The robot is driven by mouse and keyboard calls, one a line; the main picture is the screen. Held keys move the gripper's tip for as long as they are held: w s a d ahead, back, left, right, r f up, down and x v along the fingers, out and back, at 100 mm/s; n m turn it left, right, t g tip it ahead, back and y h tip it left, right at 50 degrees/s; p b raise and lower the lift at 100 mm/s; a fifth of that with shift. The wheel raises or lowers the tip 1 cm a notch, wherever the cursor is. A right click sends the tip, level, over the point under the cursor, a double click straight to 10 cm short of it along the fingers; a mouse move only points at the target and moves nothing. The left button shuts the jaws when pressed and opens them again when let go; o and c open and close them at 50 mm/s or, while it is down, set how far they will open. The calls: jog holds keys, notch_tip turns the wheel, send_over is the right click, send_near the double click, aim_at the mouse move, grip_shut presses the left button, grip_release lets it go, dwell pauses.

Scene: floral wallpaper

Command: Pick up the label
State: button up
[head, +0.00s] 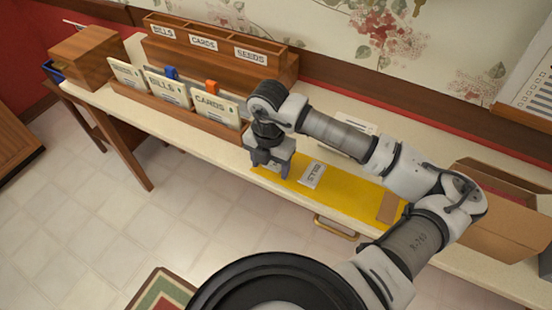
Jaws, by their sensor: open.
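A white label (312,174) with dark print lies on a yellow mat (345,195) on the cream table. Its print is turned and hard to read, possibly "BILLS". My gripper (270,172) is open and points down over the left end of the mat, to the left of this label. A pale patch shows between and behind the fingers. It may be another label, but the fingers hide most of it. I cannot tell whether the fingertips touch the mat.
A wooden rack (182,106) of cards with blue and orange clips stands left of my gripper. Behind it is a wooden sorter (215,45) marked BILLS, CARDS and SEEDS. A brown piece (390,207) lies on the mat's right end. A cardboard box (500,215) stands far right.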

aim_at(271, 168)
jog(key=c, duration=1)
jog(key=shift+c, duration=0.2)
notch_tip(271, 168, up, 20)
jog(key=b, duration=0.3)
jog(key=shift+d, duration=0.1)
